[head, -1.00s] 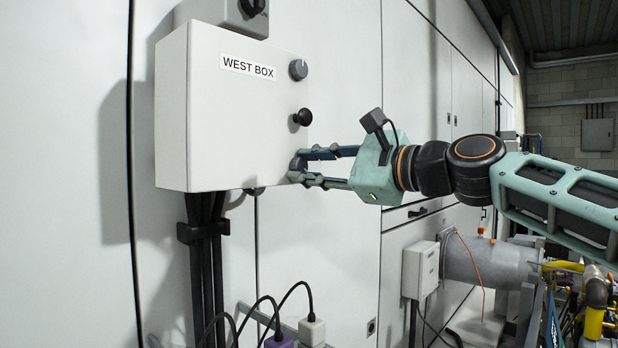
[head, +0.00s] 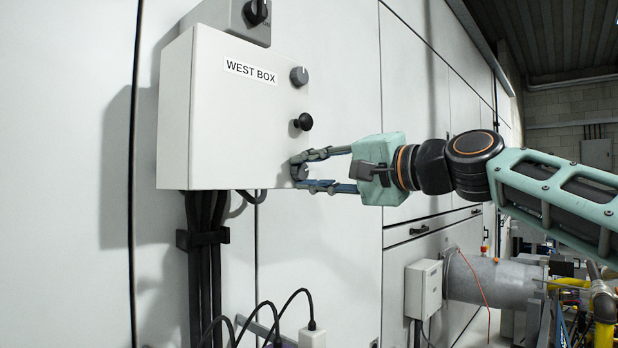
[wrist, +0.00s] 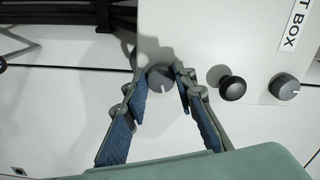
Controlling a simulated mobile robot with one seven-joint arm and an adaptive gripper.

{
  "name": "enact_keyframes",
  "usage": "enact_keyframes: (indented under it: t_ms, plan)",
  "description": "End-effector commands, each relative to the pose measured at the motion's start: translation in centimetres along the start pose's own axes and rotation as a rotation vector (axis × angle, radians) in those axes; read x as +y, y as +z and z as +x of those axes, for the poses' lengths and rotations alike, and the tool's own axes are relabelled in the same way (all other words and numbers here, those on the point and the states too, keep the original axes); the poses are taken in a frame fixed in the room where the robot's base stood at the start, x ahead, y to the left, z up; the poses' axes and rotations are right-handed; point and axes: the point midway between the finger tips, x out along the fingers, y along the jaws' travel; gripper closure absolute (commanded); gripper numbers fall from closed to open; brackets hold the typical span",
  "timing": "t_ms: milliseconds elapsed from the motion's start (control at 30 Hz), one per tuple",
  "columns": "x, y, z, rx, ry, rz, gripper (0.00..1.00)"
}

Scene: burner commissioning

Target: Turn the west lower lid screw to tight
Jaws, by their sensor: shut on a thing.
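The west box (head: 225,130) is a pale grey enclosure labelled WEST BOX on the wall. The west lower lid screw (head: 302,173) is a small grey round knob at the lid's lower right corner. In the wrist view the screw (wrist: 160,77) shows a white mark pointing down the picture. My gripper (head: 298,171) is shut on it, one finger above and one below in the head view. The wrist view shows the gripper's fingertips (wrist: 160,82) on either side of the screw. The fingers partly hide its rim in the head view.
Above the screw on the lid are a black mushroom knob (head: 303,121) and another grey knob (head: 299,76) with a mark. A rotary switch box (head: 245,18) sits over the west box. Black cables (head: 207,250) run down below it.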

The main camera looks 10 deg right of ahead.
Motion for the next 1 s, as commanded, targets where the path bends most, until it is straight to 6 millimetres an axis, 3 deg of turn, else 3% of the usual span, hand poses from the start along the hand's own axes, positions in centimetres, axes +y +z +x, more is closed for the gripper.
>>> enact_keyframes:
  t_ms: [1000]
  plan:
    - [0.28, -0.16, -0.02, 0.001, -0.002, -0.949, 0.99]
